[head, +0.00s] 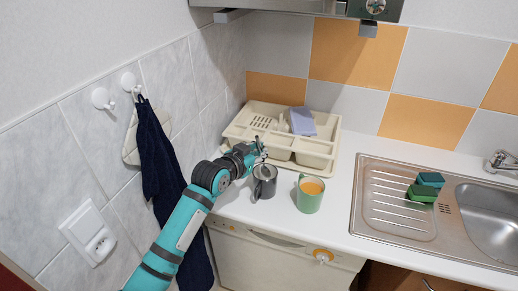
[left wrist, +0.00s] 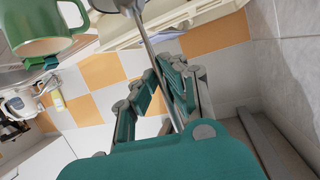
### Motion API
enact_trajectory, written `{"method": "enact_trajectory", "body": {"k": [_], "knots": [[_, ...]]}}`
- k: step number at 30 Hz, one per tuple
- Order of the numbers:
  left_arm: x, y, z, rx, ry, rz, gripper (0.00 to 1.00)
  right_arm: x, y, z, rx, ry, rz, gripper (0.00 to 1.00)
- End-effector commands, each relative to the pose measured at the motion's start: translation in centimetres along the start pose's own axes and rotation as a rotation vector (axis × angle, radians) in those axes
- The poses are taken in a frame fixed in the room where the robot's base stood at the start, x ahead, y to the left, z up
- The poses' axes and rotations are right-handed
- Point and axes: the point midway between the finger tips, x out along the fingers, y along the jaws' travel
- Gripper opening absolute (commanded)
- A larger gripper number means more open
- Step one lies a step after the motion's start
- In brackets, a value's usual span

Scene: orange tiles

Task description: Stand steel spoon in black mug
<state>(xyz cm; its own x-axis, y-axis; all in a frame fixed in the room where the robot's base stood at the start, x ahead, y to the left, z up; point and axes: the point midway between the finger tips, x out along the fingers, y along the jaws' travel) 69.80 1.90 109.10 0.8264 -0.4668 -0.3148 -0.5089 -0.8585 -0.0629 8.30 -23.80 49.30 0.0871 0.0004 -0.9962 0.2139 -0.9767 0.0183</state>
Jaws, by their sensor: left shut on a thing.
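My left gripper (head: 254,153) is shut on the steel spoon, beside and slightly above the black mug. In the left wrist view the spoon (left wrist: 152,52) is a thin shiny shaft running out from between the fingers (left wrist: 165,95). Its far end reaches the top edge of that picture, where I cannot clearly tell spoon from mug. The black mug (head: 264,186) stands upright on the white counter, just below and right of the gripper. Whether the spoon's tip is inside its rim cannot be told. My right gripper is not in view.
A cream dish rack (head: 312,160) is behind. A steel sink (head: 392,205) with green sponges (head: 424,190) lies right.

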Motion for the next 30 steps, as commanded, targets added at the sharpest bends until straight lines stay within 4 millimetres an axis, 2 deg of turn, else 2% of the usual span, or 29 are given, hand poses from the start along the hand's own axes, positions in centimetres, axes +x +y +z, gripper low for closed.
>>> {"method": "enact_trajectory", "body": {"k": [3, 12, 27, 30], "knots": [[0.4, 0.1, 1.2, 0.000, 0.000, 0.000, 0.00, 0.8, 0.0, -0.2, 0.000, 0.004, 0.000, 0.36], [1.0, 0.2, 3.0, 0.000, 0.000, 0.000, 0.00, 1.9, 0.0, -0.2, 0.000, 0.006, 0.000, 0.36], [1.2, 0.2, 3.5, 0.000, 0.001, 0.000, 0.00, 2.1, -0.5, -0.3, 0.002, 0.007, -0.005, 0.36], [1.2, 0.2, 3.5, 0.000, 0.001, 0.000, 0.16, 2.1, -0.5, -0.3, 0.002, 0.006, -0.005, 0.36]]}}
